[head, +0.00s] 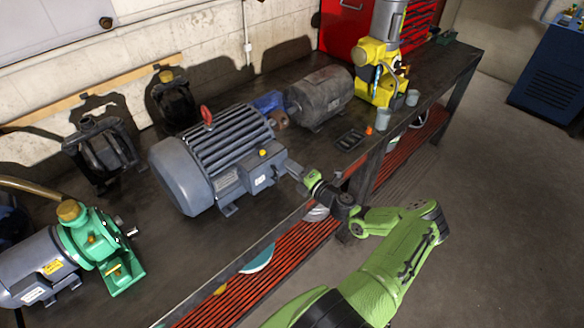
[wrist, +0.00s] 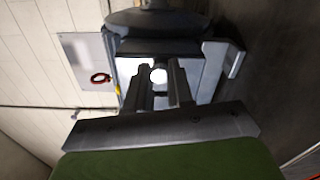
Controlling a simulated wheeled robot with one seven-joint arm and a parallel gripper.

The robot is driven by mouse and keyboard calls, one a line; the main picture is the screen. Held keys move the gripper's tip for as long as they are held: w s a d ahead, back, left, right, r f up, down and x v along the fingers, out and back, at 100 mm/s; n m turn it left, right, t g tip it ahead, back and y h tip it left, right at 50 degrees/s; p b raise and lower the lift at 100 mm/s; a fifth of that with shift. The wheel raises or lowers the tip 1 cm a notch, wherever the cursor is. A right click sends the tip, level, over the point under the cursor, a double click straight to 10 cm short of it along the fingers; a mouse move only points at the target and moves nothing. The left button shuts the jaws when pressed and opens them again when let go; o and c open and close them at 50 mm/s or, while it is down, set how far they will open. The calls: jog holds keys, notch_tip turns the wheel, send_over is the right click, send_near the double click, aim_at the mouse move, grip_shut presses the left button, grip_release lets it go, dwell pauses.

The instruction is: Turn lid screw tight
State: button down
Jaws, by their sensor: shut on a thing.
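The large grey motor (head: 205,160) stands on the bench, with a terminal box (head: 262,172) on its side facing me. My gripper (head: 293,169) is at the front of this box, its arm reaching in from the right. In the wrist view, my gripper (wrist: 160,76) has its two fingers either side of a round, pale screw head (wrist: 158,75), which I take to be the lid screw. My gripper is shut on it. The box lid (wrist: 128,68) is behind the fingers and partly hidden by them. The screw is hidden in the head view.
A green pump (head: 95,245) stands at the left and a dark, worn motor (head: 320,97) behind the grey one. A yellow machine (head: 376,75) and grey cups (head: 383,119) are at the far right. A red eyebolt (head: 206,115) sticks up from the grey motor.

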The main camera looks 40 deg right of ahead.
jog(key=shift+s+f, duration=0.1)
jog(key=shift+f, duration=0.2)
jog(key=c, duration=1.3)
grip_release()
jog(key=shift+c, duration=0.2)
jog(key=o, duration=0.4)
jog(key=shift+s+d+r, duration=0.1)
jog(key=shift+r, duration=0.05)
jog(key=shift+c, duration=0.2)
jog(key=s+b, duration=0.2)
jog(key=s, duration=1.3)
jog(key=shift+s+d, duration=0.2)
jog(key=shift+s, duration=0.15)
